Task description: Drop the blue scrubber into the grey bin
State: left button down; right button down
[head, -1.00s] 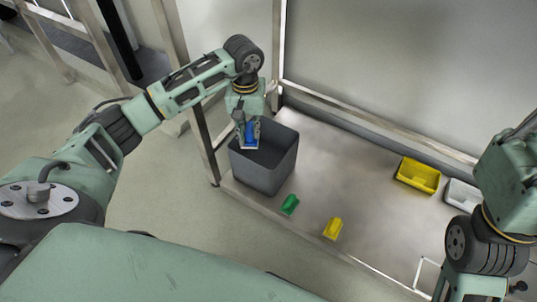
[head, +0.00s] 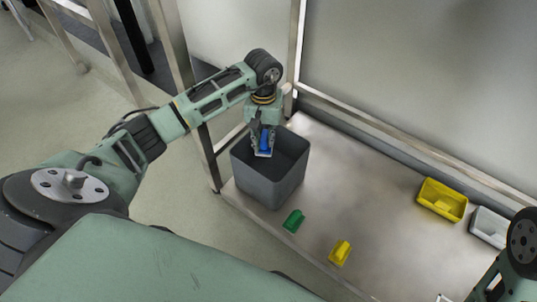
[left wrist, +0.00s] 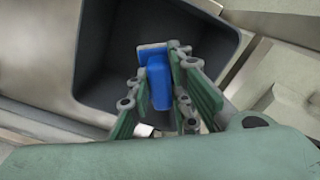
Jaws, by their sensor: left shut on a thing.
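The blue scrubber (head: 264,141) is held in my left gripper (head: 263,148), over the open mouth of the grey bin (head: 268,188). In the left wrist view the blue scrubber (left wrist: 158,75) sits between the fingers (left wrist: 165,92), with the bin's dark inside (left wrist: 105,75) below it. The bin stands upright at the left end of the metal table. My left gripper is shut on the scrubber. My right arm shows at the lower right edge of the head view, but its gripper fingers are out of the picture.
A green scrubber-like piece (head: 293,221) and a yellow one (head: 340,253) lie on the metal table (head: 350,195) right of the bin. A yellow tray (head: 442,199) and a light grey tray (head: 490,227) stand farther right. A metal post (head: 296,50) rises behind the bin.

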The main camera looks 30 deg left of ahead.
pick_arm(q)
jog(key=shift+f, duration=0.15)
jog(key=c, duration=1.5)
grip_release()
jog(key=shift+c, duration=0.2)
jog(key=shift+r, duration=0.35)
notch_tip(320, 180, up, 11)
jog(key=shift+r, duration=0.15)
